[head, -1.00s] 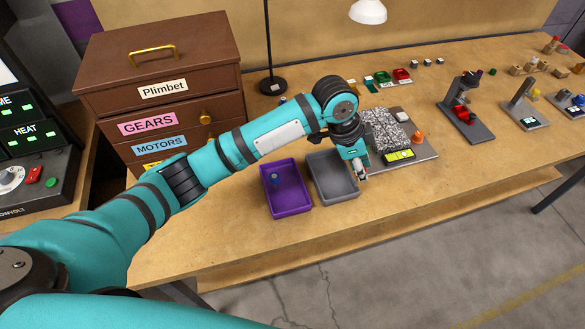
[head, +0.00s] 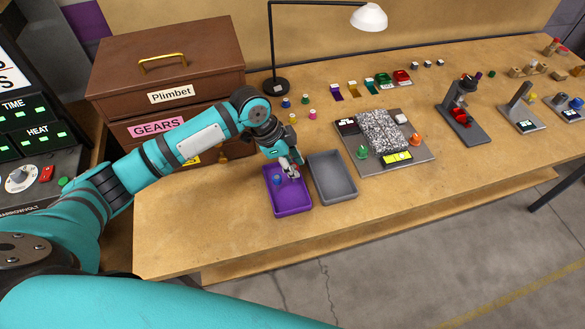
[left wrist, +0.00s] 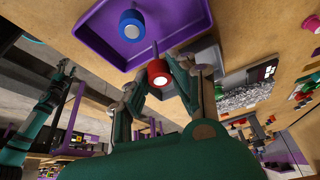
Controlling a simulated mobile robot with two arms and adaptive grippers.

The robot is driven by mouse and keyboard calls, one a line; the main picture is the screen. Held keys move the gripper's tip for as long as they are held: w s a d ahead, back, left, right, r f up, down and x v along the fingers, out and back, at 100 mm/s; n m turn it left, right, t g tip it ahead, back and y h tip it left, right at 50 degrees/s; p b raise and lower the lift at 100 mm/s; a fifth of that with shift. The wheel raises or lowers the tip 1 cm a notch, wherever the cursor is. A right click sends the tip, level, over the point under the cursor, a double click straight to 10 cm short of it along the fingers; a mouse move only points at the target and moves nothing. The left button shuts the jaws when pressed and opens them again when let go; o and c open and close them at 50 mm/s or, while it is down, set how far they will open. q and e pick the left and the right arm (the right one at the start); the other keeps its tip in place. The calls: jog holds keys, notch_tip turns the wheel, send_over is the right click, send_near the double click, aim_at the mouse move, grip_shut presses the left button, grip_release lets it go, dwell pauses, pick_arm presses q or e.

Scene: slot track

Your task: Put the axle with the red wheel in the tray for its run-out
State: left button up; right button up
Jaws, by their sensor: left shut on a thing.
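My left gripper (head: 292,170) is above the purple tray (head: 291,201) in the head view, near its far end. It is shut on the axle with the red wheel (left wrist: 157,73). In the left wrist view the red wheel sits between the fingers, with a thin grey shaft running past it toward the tray. A blue-wheeled part (head: 277,180) is in the purple tray; its blue wheel also shows in the left wrist view (left wrist: 131,26). I cannot tell whether the held axle touches the tray floor.
An empty grey tray (head: 333,178) stands right of the purple one. Beyond it is a base with a speckled block (head: 383,130), a yellow display (head: 397,158) and green and orange cones. Several small coloured parts lie behind the trays. A brown drawer cabinet (head: 165,60) stands at left.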

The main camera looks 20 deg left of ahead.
pick_arm(q)
notch_tip(320, 180, down, 2)
jog(key=shift+f+p, duration=0.2)
jog(key=shift+p, duration=0.15)
jog(key=shift+f, duration=0.3)
jog(key=o, duration=0.9)
jog(key=shift+o, duration=0.2)
pick_arm(e)
jog(key=shift+s+d+r, duration=0.15)
jog(key=shift+s, duration=0.25)
jog(key=shift+s+d+r, duration=0.1)
jog(key=shift+s+r, duration=0.05)
jog(key=shift+s, duration=0.25)
pick_arm(q)
jog(key=shift+r, duration=0.1)
jog(key=shift+r, duration=0.2)
jog(key=b+v, duration=0.1)
jog(key=v, duration=1)
jog(key=shift+r, duration=0.35)
pick_arm(e)
jog(key=shift+a+f, duration=0.2)
jog(key=shift+f, duration=0.4)
pick_arm(q)
jog(key=shift+f, duration=0.1)
